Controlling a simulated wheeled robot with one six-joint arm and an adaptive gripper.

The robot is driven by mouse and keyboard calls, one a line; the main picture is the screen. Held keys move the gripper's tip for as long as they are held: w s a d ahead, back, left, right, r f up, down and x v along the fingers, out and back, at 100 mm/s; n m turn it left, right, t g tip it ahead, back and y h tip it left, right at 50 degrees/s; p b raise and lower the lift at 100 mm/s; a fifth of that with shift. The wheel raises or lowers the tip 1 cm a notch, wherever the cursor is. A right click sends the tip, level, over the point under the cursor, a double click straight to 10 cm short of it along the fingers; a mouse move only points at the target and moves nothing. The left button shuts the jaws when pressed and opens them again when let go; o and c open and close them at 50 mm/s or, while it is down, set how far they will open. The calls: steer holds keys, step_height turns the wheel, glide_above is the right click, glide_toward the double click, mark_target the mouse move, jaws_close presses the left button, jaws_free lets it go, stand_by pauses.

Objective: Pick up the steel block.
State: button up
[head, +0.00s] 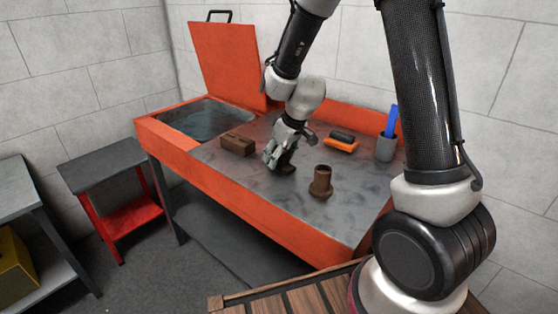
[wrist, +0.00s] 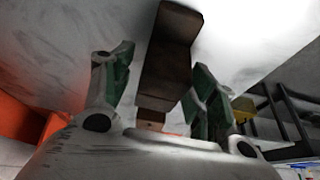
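My gripper (head: 280,160) is low over the orange bench's grey top, pointing down. In the wrist view my gripper (wrist: 162,85) has its green-padded fingers apart, on either side of a dark brown, block-like piece (wrist: 168,55). Narrow gaps seem to show beside the piece, so it does not look clamped. In the head view this dark piece (head: 288,169) is partly hidden by the fingers. A brown rectangular block (head: 238,145) lies on the bench to the left of my gripper. No label shows which one is the steel block.
A brown flanged cylinder (head: 320,182) stands right of my gripper. An orange-and-black brush (head: 341,142) and a grey cup (head: 385,150) with a blue item lie farther right. A basin (head: 205,121) with a raised orange lid (head: 228,62) is at left. The bench front is clear.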

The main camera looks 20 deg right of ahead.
jaws_close()
steer(key=shift+r, duration=0.1)
step_height(320, 180, up, 10)
steer(key=shift+f, duration=0.1)
stand_by(0.4)
